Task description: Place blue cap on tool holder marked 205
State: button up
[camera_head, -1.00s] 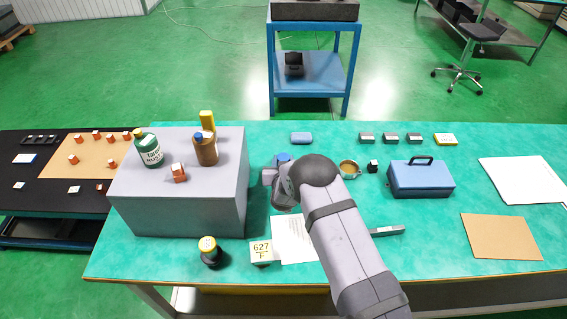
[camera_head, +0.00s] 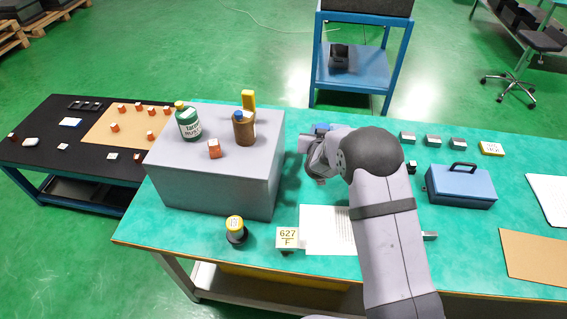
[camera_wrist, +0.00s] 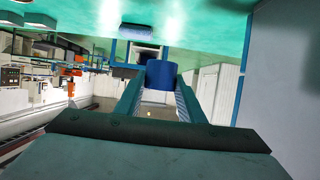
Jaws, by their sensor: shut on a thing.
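In the wrist view the blue cap (camera_wrist: 161,73) sits between the two fingertips of my gripper (camera_wrist: 158,85), which is shut on it. In the head view my gripper (camera_head: 308,150) is over the table, just right of the grey box; my arm hides part of it. A dark tool holder with a yellow top (camera_head: 236,230) stands at the table's front left. Beside it is a block labelled 627 F (camera_head: 288,239). I cannot read a 205 mark anywhere.
The grey box (camera_head: 215,180) carries a green bottle (camera_head: 189,124), a brown container (camera_head: 244,130) and an orange-brown block (camera_head: 214,149). A white sheet (camera_head: 328,228) lies in front of my arm. A blue toolbox (camera_head: 461,186) is at right.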

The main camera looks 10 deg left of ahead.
jog(key=s+a+r+n+y+p, duration=0.1)
jog(key=s+a+r+p, duration=0.25)
jog(key=r, duration=0.35)
jog(key=s+a+r+n+y+p, duration=0.1)
jog(key=s+a+r+p, duration=0.25)
jog(key=r, duration=0.35)
jog(key=shift+n+y, duration=0.6)
jog(key=shift+y, duration=0.3)
jog(key=s+a+r, duration=0.3)
jog(key=a, duration=0.2)
jog(key=s+a+r+b, duration=0.1)
jog(key=s+a+r, duration=0.2)
jog(key=a, duration=0.1)
jog(key=s+a+r, duration=0.3)
jog(key=a, duration=0.2)
jog(key=shift+s+a+b, duration=0.25)
jog(key=shift+a+b, duration=0.05)
jog(key=shift+b, duration=0.1)
jog(key=s+a, duration=0.2)
jog(key=s, duration=0.1)
jog(key=m+h+b, duration=0.1)
jog(key=b, duration=0.6)
send_over(234, 227)
notch_tip(234, 227, down, 13)
jog(key=shift+f, duration=4.8)
